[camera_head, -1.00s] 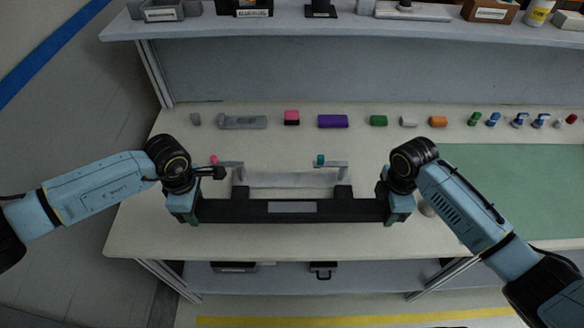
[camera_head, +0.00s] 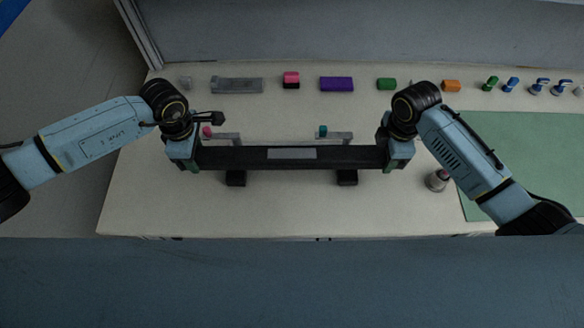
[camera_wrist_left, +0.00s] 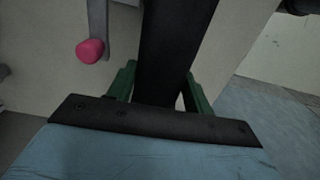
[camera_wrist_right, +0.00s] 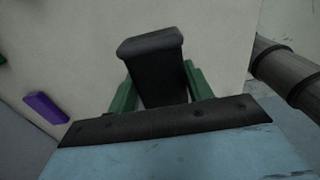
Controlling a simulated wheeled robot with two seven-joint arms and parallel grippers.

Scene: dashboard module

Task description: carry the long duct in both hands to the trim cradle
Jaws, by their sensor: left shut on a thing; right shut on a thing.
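The long black duct (camera_head: 350,158), with a grey label in its middle, is level across the head view. My left gripper (camera_head: 185,158) is shut on its left end and my right gripper (camera_head: 396,158) on its right end. In the left wrist view the duct (camera_wrist_left: 176,45) runs between green fingers. In the right wrist view its end (camera_wrist_right: 155,65) shows. What looks like the trim cradle has grey arms with a pink knob (camera_head: 207,132) and a teal knob (camera_head: 323,131), and black blocks (camera_head: 236,179) (camera_head: 347,178). The duct passes over it and hides its middle.
Along the back of the table lie a grey part (camera_head: 237,85), a pink-and-black block (camera_head: 291,80), a purple block (camera_head: 336,84) and several small parts. A round container (camera_head: 437,180) stands right of my right gripper, beside a green mat (camera_head: 530,165). The front left table is clear.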

